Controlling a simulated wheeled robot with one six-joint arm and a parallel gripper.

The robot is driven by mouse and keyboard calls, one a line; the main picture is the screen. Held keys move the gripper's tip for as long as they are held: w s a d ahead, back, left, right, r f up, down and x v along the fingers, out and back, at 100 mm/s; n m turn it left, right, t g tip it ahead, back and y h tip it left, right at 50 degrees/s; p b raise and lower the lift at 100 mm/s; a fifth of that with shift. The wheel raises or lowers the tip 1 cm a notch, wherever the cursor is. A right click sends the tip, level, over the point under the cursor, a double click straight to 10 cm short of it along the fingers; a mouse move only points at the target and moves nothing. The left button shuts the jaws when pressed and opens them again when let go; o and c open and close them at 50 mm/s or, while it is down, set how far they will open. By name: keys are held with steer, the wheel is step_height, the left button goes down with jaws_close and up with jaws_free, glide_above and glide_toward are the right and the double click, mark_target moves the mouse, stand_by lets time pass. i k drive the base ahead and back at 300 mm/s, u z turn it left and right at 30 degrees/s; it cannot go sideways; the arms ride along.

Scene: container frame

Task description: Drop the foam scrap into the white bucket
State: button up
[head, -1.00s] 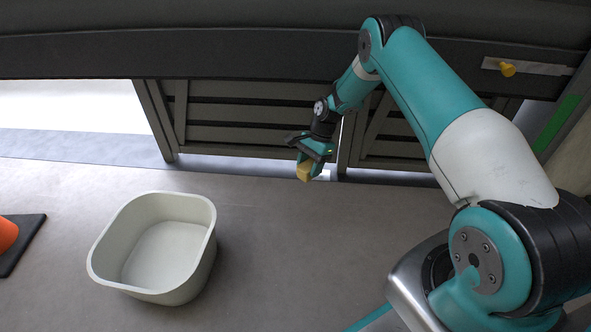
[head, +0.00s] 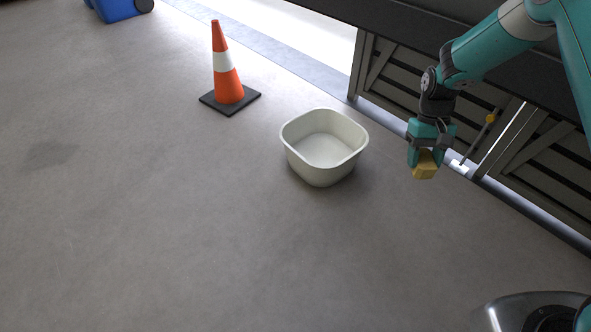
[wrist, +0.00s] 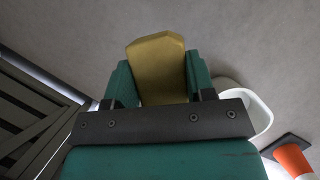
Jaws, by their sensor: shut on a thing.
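The foam scrap (head: 426,165) is a small yellow block held in my gripper (head: 425,158) in the head view. It also shows in the wrist view (wrist: 158,66), between the two teal fingers. My gripper is shut on it and holds it to the right of the white bucket, clear of it. The white bucket (head: 324,178) stands upright on the floor in the middle of the head view. Its inside looks empty. In the wrist view, part of the bucket's rim (wrist: 262,112) shows to the right behind my gripper.
An orange cone (head: 229,88) on a black base stands left of and behind the bucket. A slatted dark frame (head: 395,80) runs along the right, close to my arm. A blue bin (head: 118,9) is at the far top left. The floor at left and front is clear.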

mark_target(332, 165)
steer(key=u, duration=0.3)
steer(key=k, duration=0.75)
steer(key=u, duration=1.15)
steer(key=i, duration=2.1)
steer(key=z, duration=1.2)
steer(key=i, duration=0.6)
steer(key=z, duration=0.65)
